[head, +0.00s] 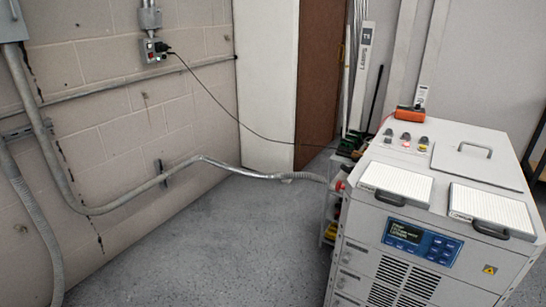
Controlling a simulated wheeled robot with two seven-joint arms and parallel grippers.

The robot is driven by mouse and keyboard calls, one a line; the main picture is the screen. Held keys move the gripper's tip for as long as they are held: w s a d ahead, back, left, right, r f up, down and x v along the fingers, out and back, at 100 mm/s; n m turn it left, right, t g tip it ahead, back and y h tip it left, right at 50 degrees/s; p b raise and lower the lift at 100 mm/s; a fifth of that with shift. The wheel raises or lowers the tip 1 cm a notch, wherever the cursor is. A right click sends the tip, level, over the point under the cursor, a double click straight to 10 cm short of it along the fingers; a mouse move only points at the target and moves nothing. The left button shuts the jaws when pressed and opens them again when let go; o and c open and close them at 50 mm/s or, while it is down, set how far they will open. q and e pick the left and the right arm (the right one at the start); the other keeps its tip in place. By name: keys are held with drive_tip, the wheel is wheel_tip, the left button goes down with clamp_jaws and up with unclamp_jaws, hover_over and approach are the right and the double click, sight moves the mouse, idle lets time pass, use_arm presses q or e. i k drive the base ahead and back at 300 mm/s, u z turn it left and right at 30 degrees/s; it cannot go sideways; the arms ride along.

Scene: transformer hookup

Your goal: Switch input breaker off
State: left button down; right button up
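I cannot make out a part that is clearly the input breaker. A grey metal box (10,22) is cut off at the top left edge, with conduit running down from it; no lever or handle on it is in view. Neither gripper is in view.
A black cable (222,106) runs from the wall plug toward the cabinet. A flexible conduit (260,175) crosses above the floor to the cabinet's left side. A small cart (330,213) stands there. An orange object (409,114) lies on top. The floor (200,250) at left is clear.

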sight(343, 166)
drive_tip(key=u, duration=0.15)
drive_tip(key=i, duration=1.15)
drive_tip(key=z, duration=1.8)
